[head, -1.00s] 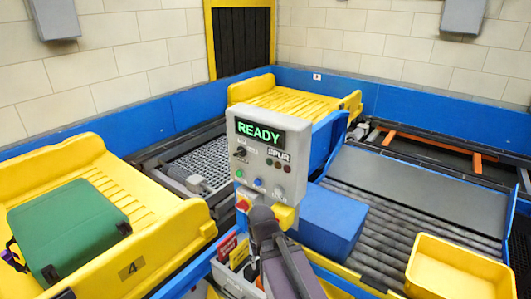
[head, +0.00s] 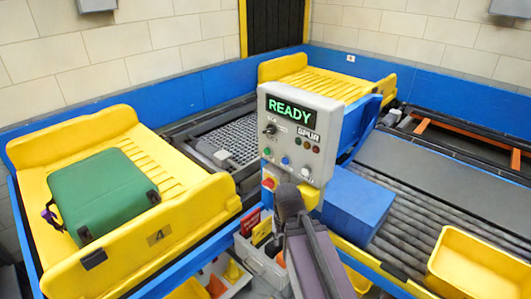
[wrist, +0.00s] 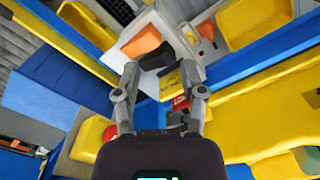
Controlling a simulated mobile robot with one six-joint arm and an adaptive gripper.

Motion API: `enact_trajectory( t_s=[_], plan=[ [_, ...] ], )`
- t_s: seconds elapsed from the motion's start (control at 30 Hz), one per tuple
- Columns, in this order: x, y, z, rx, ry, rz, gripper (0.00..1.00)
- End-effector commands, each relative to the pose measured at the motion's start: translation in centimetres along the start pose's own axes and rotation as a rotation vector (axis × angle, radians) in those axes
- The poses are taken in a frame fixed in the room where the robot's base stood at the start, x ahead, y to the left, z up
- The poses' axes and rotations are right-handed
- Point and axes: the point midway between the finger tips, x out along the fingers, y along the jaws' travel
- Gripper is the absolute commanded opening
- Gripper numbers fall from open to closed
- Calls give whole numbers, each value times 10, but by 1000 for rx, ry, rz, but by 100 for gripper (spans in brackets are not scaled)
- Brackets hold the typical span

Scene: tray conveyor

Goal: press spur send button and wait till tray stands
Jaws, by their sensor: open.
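The grey control box (head: 330,125) stands upright in the middle of the head view. Its display (head: 291,111) reads READY in green, with a SPUR label below right. Its face has a green button (head: 266,151), a blue button (head: 284,160), a white button (head: 306,172) and a red knob on yellow (head: 268,183). A yellow tray (head: 205,205) marked 4 stands at left with a green case (head: 103,195) on it. My arm is in front of the box's lower part. In the wrist view my gripper (wrist: 160,72) is open, with nothing between its fingers.
Another yellow tray (head: 300,75) stands at the back. A blue block (head: 358,205) sits beside the box on the grey rollers (head: 415,215). A yellow bin (head: 470,262) is at right. A grey holder (head: 262,262) with small items is below the box.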

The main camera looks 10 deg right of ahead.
Motion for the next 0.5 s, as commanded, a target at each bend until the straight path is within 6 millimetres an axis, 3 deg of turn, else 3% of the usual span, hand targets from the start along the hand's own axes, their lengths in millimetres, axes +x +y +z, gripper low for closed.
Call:
enact_trajectory(
  t_s=[0.03,0.13,0.17,0.5],
  plan=[
    [0,0,0,0,0,0,34],
    [0,0,0,0,0,0,4],
    [0,0,0,0,0,0,0],
    [0,0,0,0,0,0,0]
  ],
)
